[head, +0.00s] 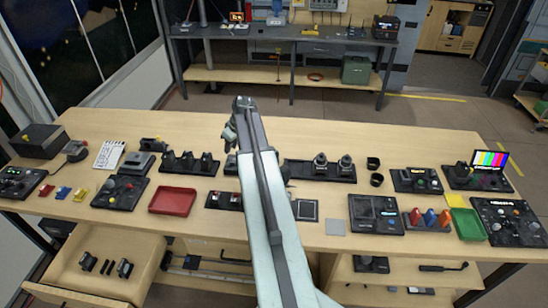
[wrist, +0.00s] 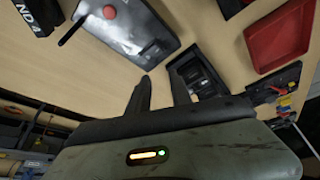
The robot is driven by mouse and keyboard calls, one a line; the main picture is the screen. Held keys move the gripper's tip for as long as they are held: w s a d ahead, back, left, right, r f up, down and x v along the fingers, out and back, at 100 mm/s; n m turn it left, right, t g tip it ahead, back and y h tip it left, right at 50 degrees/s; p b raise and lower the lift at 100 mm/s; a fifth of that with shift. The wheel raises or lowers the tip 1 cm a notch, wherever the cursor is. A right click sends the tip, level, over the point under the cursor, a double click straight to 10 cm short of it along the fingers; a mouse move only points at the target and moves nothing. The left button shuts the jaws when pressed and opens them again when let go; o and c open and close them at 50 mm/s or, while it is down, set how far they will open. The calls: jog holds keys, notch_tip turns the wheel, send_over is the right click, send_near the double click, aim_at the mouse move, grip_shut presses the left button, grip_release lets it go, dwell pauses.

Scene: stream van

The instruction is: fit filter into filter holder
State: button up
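My gripper (wrist: 158,86) is open, with its two dark fingers apart and nothing between them. In the head view, its end (head: 231,140) hangs by the arm's far end, over the back half of the bench. No part here is plainly labelled as the filter or its holder. A thin grey square plate (head: 336,227) lies flat near the front edge, and a dark-framed square (head: 306,210) lies just behind it; which is which I cannot tell. In the wrist view, a black slotted block (wrist: 197,72) lies beyond the fingertips. My arm hides part of the bench's middle.
A red tray (head: 172,201) stands left of my arm; it also shows in the wrist view (wrist: 275,32). Control panels and small racks crowd the bench (head: 395,145). An open drawer (head: 62,272) juts out at front left. The back strip is mostly clear.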

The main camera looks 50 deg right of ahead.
jog(key=s+d+m+h, duration=0.1)
jog(key=s+d+m, duration=0.2)
jog(key=s+d, duration=1.05)
jog(key=b+x, duration=0.2)
jog(key=x, duration=0.1)
jog(key=b+x, duration=0.6)
jog(key=shift+d+r, duration=0.1)
jog(key=shift+d, duration=0.3)
jog(key=shift+r, duration=0.2)
grip_shut()
